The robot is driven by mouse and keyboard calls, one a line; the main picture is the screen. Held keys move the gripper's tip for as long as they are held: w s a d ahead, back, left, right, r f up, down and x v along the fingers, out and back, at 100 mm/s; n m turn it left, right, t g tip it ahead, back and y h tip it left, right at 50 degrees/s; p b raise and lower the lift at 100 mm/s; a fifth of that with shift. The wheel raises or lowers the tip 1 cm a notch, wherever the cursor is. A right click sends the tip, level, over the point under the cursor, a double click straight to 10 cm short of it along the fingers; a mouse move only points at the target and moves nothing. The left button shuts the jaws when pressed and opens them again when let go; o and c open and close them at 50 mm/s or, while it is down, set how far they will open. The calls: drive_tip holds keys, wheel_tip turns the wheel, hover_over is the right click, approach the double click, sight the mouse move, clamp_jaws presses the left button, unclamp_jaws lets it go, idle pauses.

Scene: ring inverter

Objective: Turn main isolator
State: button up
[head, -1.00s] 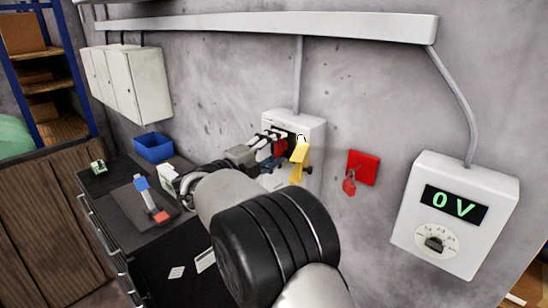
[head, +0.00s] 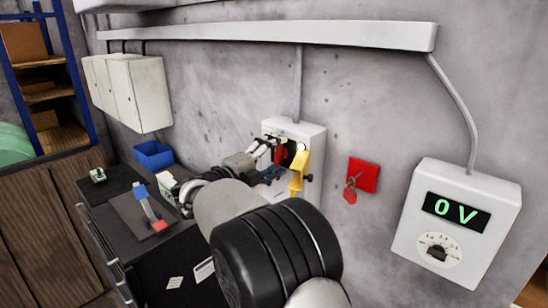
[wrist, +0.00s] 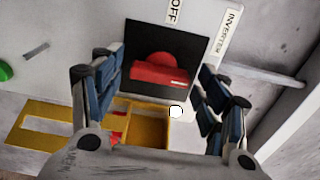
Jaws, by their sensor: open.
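The isolator is a white box (head: 312,135) on the wall, with a red handle (wrist: 160,72) on a black square plate (wrist: 140,35) in the wrist view. The labels OFF and INVERTER show on its face. A yellow part (head: 299,172) sits at the box's front and also shows below the handle in the wrist view (wrist: 148,128). My gripper (head: 270,160) is open in front of the box. Its blue-padded fingers stand left and right of the red handle in the wrist view, with gaps on both sides. In the head view my gripper partly hides the handle.
A red wall plate with a padlock (head: 362,177) hangs right of the box. A white meter box (head: 408,232) reads 0 V farther right. A dark bench (head: 118,222) at lower left holds a blue bin (head: 153,155) and small items. A grey conduit (wrist: 262,72) runs beside the box.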

idle(0.3)
drive_tip(key=v, duration=1.2)
